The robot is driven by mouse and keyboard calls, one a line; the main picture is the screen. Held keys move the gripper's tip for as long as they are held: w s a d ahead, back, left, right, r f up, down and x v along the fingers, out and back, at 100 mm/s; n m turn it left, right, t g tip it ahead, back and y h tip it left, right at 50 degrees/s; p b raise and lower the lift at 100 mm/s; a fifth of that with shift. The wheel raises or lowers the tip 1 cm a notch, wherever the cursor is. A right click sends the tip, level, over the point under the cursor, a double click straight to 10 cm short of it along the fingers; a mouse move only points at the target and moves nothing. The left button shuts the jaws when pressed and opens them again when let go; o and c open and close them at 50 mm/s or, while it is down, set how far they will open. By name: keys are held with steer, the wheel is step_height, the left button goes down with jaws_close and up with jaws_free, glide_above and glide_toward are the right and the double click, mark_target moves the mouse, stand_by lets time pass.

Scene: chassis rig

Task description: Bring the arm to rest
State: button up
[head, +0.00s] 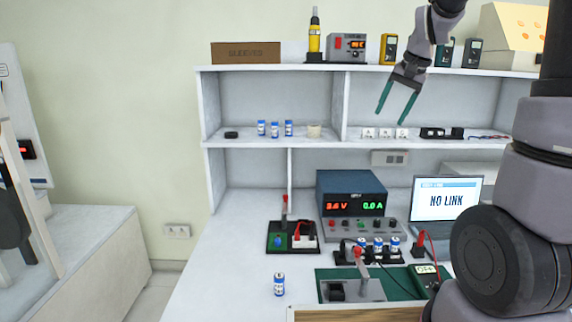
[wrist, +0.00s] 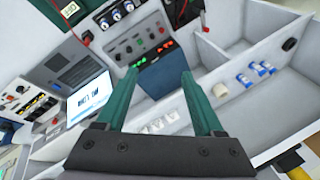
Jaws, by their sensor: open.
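My gripper (head: 395,103) hangs at the end of my arm in front of the upper shelf, at the height of the shelf boards. Its two green fingers point down and are spread apart with nothing between them. In the wrist view my gripper (wrist: 160,92) is also open and empty, with the power supply (wrist: 155,70) beyond the fingertips. My arm's upper links fill the right side of the head view and hide part of the bench there.
The shelf unit (head: 208,110) holds several small cells, sockets and meters. On the bench (head: 215,275) stand the power supply (head: 352,195), a laptop (head: 447,200) reading NO LINK, a cell holder (head: 372,255) and a lone blue-white cell (head: 279,284). The bench's front left is mostly clear.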

steer(key=s+a+r+n+t, duration=0.1)
steer(key=s+a+r, duration=0.1)
steer(key=s, duration=0.9)
steer(key=s+a+r+n+t, duration=0.1)
steer(key=s+a+r+t, duration=0.1)
steer(key=s, duration=1)
steer(key=shift+r+n, duration=0.2)
steer(key=shift+n, duration=0.1)
